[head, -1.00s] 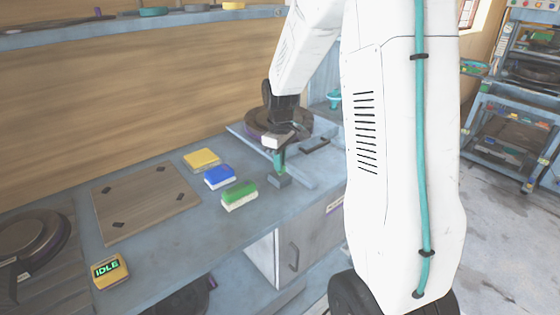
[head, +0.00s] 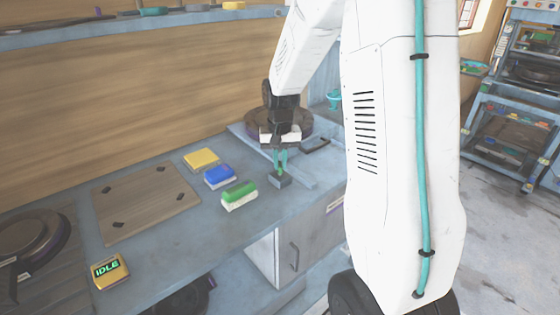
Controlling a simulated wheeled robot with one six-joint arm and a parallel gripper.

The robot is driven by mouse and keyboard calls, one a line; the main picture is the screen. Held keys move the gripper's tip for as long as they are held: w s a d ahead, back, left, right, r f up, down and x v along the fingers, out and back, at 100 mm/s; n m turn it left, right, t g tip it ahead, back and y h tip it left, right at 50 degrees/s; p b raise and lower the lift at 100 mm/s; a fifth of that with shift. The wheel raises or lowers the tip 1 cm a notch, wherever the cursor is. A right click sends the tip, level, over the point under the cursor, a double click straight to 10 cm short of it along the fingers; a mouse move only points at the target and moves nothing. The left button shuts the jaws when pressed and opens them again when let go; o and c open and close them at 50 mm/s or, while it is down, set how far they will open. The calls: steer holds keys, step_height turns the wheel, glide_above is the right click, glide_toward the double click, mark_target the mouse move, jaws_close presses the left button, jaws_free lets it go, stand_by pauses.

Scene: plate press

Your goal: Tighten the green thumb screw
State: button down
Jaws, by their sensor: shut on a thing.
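My gripper (head: 281,166) points down over a small dark grey block (head: 280,181) near the front edge of the bench. Its two teal fingers are shut on the green thumb screw (head: 281,171) at the top of that block. The fingers hide most of the screw, and only a little green shows low between them. I cannot see how far the screw sits in the block.
Green (head: 239,195), blue (head: 219,177) and yellow (head: 201,159) sponge-like blocks lie left of my gripper. A dark round press plate (head: 262,121) is behind it. A wooden board (head: 146,203) and an IDLE display box (head: 110,271) are further left.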

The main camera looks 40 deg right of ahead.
mark_target(280, 164)
steer(key=m, duration=0.5)
steer(key=shift+m, duration=0.3)
steer(key=m, duration=0.5)
steer(key=shift+m, duration=0.4)
steer(key=shift+w, duration=0.1)
steer(key=c, duration=1.5)
jaws_free()
step_height(280, 164, up, 8)
steer(key=shift+f, duration=0.1)
